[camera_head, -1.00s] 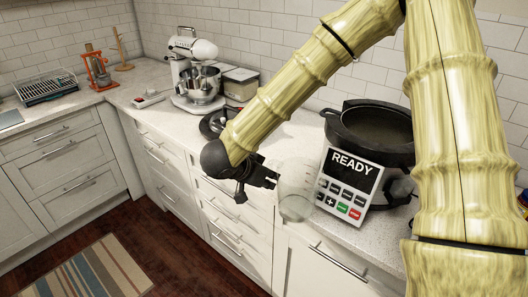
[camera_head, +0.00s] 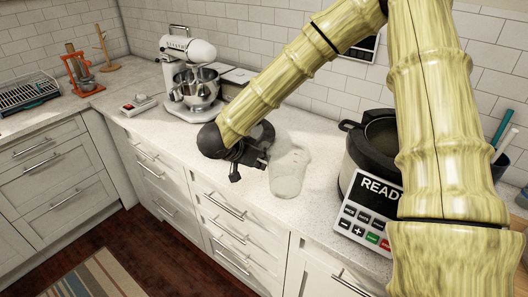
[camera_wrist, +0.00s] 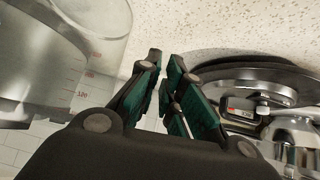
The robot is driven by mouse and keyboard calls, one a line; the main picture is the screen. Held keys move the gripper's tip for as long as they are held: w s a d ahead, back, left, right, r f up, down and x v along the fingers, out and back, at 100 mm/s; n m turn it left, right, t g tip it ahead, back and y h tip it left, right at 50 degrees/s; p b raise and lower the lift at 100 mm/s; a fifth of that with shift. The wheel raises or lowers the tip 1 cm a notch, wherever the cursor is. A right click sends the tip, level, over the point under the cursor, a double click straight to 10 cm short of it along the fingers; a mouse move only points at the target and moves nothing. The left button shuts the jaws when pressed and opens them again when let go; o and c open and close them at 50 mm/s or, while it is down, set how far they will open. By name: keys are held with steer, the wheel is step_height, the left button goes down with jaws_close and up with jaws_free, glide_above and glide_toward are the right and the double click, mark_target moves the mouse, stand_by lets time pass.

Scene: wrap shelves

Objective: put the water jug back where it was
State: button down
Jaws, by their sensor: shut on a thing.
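The water jug (camera_head: 289,176) is a clear, see-through container with measuring marks. In the head view it is upright over the counter, left of the cooker; I cannot tell whether its base touches the counter. In the wrist view the jug (camera_wrist: 60,60) fills the upper left, with red marks on its wall. My gripper (camera_head: 262,161) is at the jug's left side and shut on it. The handle and exact grip point are hard to see. In the wrist view the fingers (camera_wrist: 164,75) are close together beside the jug.
The cooker (camera_head: 368,160) with its "READY" panel is close on the jug's right. A stand mixer (camera_head: 188,75) is at the back left. A dark round appliance with a small display (camera_wrist: 262,85) shows in the wrist view. The counter front (camera_head: 180,135) is clear.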

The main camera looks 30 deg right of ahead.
steer(key=shift+w+d+f+p, duration=0.7)
steer(key=shift+w+d, duration=0.25)
steer(key=shift+w, duration=0.45)
steer(key=shift+w+d+f+p, duration=0.7)
steer(key=shift+w+d, duration=0.2)
steer(key=shift+w, duration=0.5)
steer(key=shift+w+d+f+p, duration=0.6)
steer(key=shift+w+d+f, duration=0.3)
steer(key=shift+w, duration=0.5)
steer(key=c, duration=1.6)
jaws_free()
steer(key=shift+o, duration=0.2)
steer(key=shift+r, duration=0.1)
steer(key=b+v, duration=0.2)
steer(key=v, duration=1)
steer(key=shift+b, duration=0.4)
